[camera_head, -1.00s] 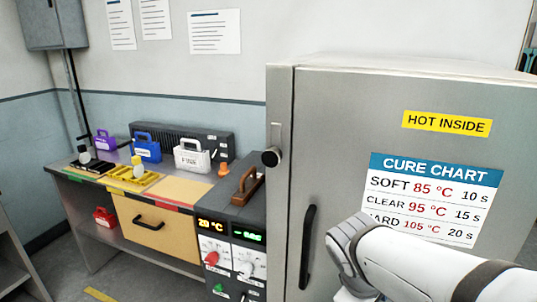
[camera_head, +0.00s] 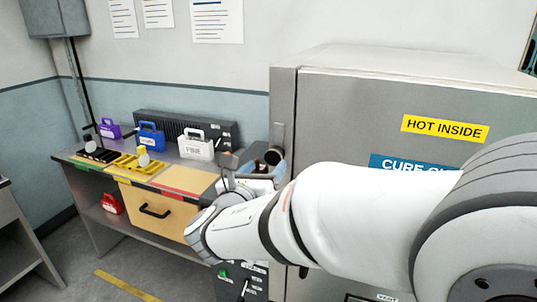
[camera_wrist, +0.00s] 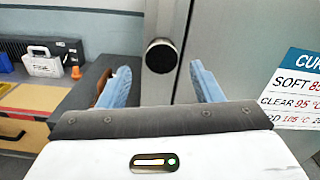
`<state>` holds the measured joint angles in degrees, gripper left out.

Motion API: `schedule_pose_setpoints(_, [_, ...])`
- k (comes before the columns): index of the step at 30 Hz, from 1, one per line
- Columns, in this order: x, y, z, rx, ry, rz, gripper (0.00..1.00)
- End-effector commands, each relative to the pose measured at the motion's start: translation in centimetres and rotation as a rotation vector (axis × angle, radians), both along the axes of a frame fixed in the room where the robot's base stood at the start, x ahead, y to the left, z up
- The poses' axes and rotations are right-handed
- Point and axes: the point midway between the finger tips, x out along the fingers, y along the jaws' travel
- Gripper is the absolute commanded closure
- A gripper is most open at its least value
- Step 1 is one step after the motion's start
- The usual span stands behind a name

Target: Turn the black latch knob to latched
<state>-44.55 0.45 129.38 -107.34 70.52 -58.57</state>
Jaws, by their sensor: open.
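The black latch knob (camera_wrist: 161,56) is round and faces me from a vertical metal plate (camera_wrist: 159,20) at the edge of the grey oven door (camera_wrist: 225,40). Nothing is between the fingers that I can see held. Whether they touch the knob is not clear; a gap shows on both sides.
A yellow HOT INSIDE label (camera_head: 445,128) and a cure chart (camera_wrist: 297,90) are on the door. A bench to the left carries a white case (camera_head: 196,146), a blue case (camera_head: 150,140), a purple case (camera_head: 109,129) and a yellow tray (camera_head: 138,163). My arm covers the door handle.

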Motion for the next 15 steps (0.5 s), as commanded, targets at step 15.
schedule_pose_setpoints(15, [5.2, -2.0, 0.0, 0.002, 0.001, -0.003, 0.41])
